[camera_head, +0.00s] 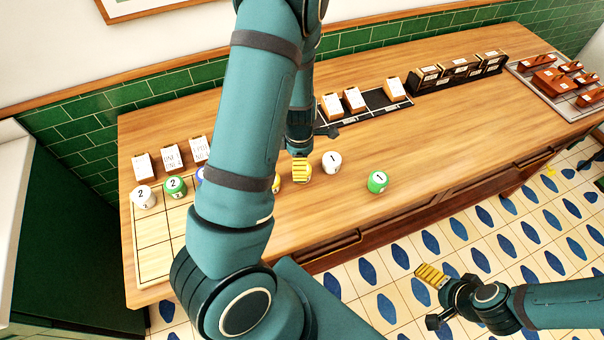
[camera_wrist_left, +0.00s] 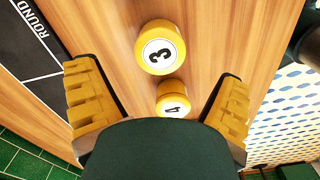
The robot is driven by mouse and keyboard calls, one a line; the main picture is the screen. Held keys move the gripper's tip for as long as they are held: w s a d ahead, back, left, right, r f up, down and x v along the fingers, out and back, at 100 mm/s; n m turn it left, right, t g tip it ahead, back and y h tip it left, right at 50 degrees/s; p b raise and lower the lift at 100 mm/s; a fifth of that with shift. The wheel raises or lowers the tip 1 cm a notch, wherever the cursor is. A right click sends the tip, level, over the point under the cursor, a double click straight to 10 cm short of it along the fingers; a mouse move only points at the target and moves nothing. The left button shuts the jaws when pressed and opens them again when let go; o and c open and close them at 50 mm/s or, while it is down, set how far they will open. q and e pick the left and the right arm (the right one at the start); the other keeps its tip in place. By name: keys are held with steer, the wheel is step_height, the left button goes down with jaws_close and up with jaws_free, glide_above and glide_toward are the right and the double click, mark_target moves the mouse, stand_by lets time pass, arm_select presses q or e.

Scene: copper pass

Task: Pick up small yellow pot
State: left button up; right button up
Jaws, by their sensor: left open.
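Two round yellow pots show in the left wrist view. The one marked 3 (camera_wrist_left: 160,48) lies farther from the palm, beyond the fingertips. The one marked 4 (camera_wrist_left: 172,98) looks smaller and lies between the fingers, its near part hidden by the palm. My left gripper (camera_wrist_left: 158,80) is open, with a yellow-padded finger on each side and visible gaps to the pots. In the head view my left gripper (camera_head: 301,170) is low over the counter. A sliver of a yellow pot (camera_head: 276,184) shows beside my arm. My right gripper (camera_head: 428,298) is open and empty over the tiled floor.
A white pot (camera_head: 332,162) and a green pot (camera_head: 377,182), both marked 1, stand right of the left gripper. Other pots, including a green one (camera_head: 175,187), stand at the left on a pale grid board (camera_head: 153,262). The counter (camera_head: 460,130) is clear at centre right.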

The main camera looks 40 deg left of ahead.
arm_select(q)
step_height(320, 180, down, 6)
steer(key=shift+w+r+b, duration=0.15)
steer(key=shift+b, duration=0.2)
steer(key=c, duration=1.4)
